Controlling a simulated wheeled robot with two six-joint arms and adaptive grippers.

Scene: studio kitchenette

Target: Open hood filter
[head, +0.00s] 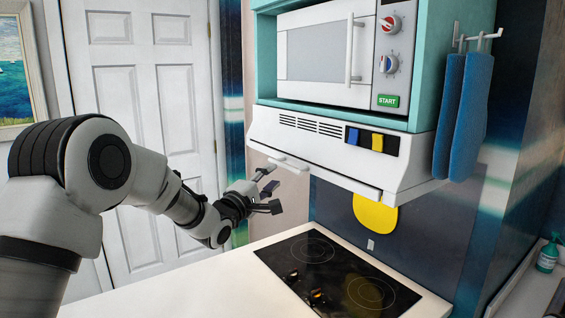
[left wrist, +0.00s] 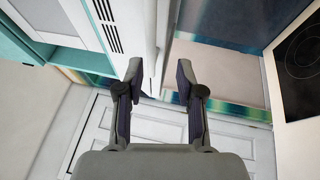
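The white range hood (head: 322,156) hangs below the microwave, with vent slots and a dark control strip on its front. A white handle (head: 290,163) shows at its lower left edge, and a second handle-like piece (head: 370,192) at its lower front edge. I cannot see the filter's underside clearly. My left gripper (head: 272,198) is just below and left of the hood's left corner. In the left wrist view its fingers (left wrist: 160,72) are spread apart, with the hood's edge (left wrist: 150,45) near the left fingertip. I see nothing clearly held. My right gripper is not in view.
A black cooktop (head: 338,276) is set in the white counter (head: 200,290) below. A microwave (head: 325,55) sits above the hood. Blue towels (head: 462,115) hang at right. A white door (head: 150,110) stands behind my left arm. The space between hood and cooktop is mostly free.

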